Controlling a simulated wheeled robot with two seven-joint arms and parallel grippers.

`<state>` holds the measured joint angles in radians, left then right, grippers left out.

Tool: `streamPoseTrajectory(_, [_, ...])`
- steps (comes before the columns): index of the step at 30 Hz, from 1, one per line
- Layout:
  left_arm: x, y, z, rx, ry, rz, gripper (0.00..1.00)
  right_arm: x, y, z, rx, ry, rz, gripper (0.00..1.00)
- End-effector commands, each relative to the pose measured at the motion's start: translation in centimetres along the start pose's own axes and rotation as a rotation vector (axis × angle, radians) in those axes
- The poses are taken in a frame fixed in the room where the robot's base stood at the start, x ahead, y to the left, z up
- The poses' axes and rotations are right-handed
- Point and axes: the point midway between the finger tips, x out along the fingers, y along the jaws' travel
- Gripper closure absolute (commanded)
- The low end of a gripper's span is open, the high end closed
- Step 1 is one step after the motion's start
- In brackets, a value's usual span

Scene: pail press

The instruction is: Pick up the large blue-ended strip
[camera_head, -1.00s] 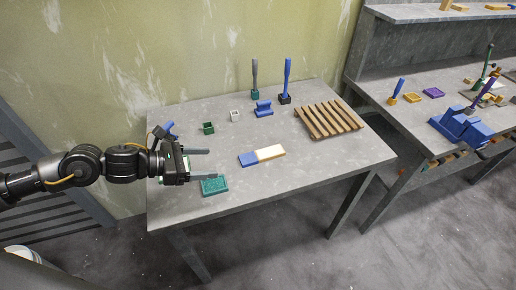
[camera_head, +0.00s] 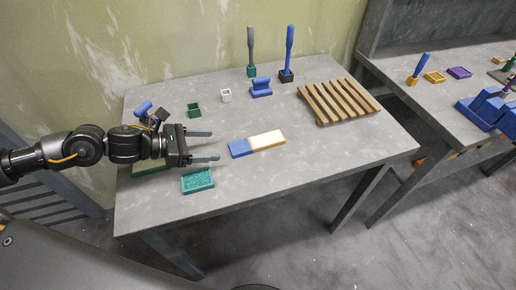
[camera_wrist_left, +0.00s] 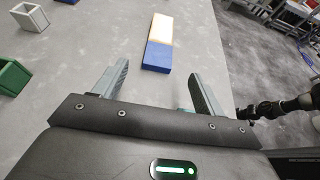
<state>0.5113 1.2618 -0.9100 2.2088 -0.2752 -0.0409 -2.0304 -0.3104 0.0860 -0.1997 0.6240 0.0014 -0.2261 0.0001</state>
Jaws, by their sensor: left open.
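The large strip lies flat on the grey table (camera_head: 300,170), with a blue end (camera_head: 241,148) toward my left gripper and a cream end (camera_head: 267,140) away from it. In the wrist view its blue end (camera_wrist_left: 158,57) is nearer and its cream part (camera_wrist_left: 161,28) farther. My left gripper (camera_head: 215,146) is open and empty, its fingers pointing at the blue end with a short gap before it. In the wrist view the strip lies ahead of and between the fingertips (camera_wrist_left: 159,72). A dark jointed arm (camera_wrist_left: 285,106) shows at the wrist view's right; its jaws are unclear.
A teal tray (camera_head: 198,181) lies just in front of my left gripper. A green box (camera_head: 194,110), a white box (camera_head: 226,96), a blue block (camera_head: 261,89) and two upright handles stand behind. A wooden slatted rack (camera_head: 338,102) is at the right. The table around the strip's front is clear.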

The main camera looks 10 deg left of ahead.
Motion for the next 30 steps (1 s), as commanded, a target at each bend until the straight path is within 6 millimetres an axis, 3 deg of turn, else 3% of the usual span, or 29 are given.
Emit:
streamPoseTrajectory(6, [0.4,0.0,-0.2,-0.001,-0.002,-0.001,0.29,0.2,0.9,-1.2,-0.003,0.016,0.01,0.21])
streamPoseTrajectory(15, [4.8,-0.1,0.1,-0.001,-0.004,-0.003,0.29,-1.1,0.2,-1.0,0.0,0.016,0.001,0.21])
streamPoseTrajectory(25, [6.4,0.0,0.1,0.0,-0.002,-0.004,0.29,-1.6,-1.1,-1.3,0.005,0.017,-0.014,0.21])
streamPoseTrajectory(30, [8.8,0.0,0.6,-0.001,-0.002,-0.004,0.29,-3.3,-0.7,-1.2,0.003,0.015,-0.01,0.21])
